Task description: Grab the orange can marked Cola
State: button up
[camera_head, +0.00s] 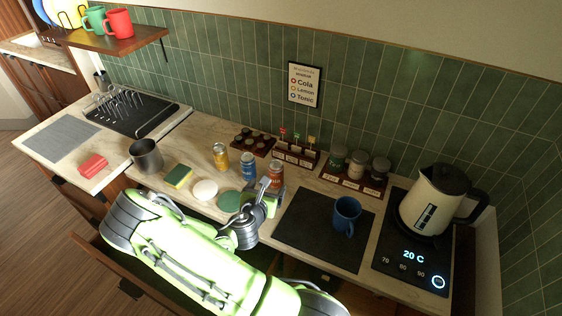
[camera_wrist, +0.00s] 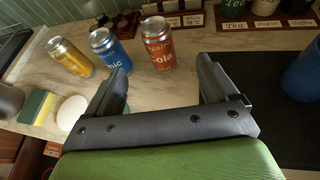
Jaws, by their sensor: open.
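The orange can marked Cola (camera_wrist: 158,46) stands upright on the counter in the wrist view, ahead of my gripper and between the lines of its two fingers. It also shows in the head view (camera_head: 276,172), its lower part partly covered by my gripper. My gripper (camera_wrist: 166,88) is open and empty, with the can beyond its fingertips. In the head view my gripper (camera_head: 268,194) is close in front of the can. A blue can (camera_wrist: 110,50) stands just left of the orange can, and a yellow can (camera_wrist: 70,57) stands farther left.
A dark mat (camera_head: 305,232) with a blue mug (camera_head: 345,214) lies to the right. A green disc (camera_head: 229,201), a white disc (camera_head: 205,190) and a sponge (camera_head: 178,176) lie left of my gripper. Wooden racks (camera_head: 296,155) stand behind the cans. A kettle (camera_head: 432,205) stands far right.

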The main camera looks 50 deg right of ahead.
aim_at(277, 168)
jog(key=shift+n, duration=0.4)
jog(key=p+x, duration=0.1)
jog(key=x, duration=0.4)
jog(key=p+x, duration=0.1)
jog(key=x, duration=0.9)
jog(key=shift+w+d+f+p, duration=0.1)
jog(key=shift+w+d+p, duration=0.1)
jog(key=shift+w+p, duration=0.25)
jog(key=shift+a, duration=0.15)
jog(key=shift+c, duration=1.3)
jog(key=c, duration=1)
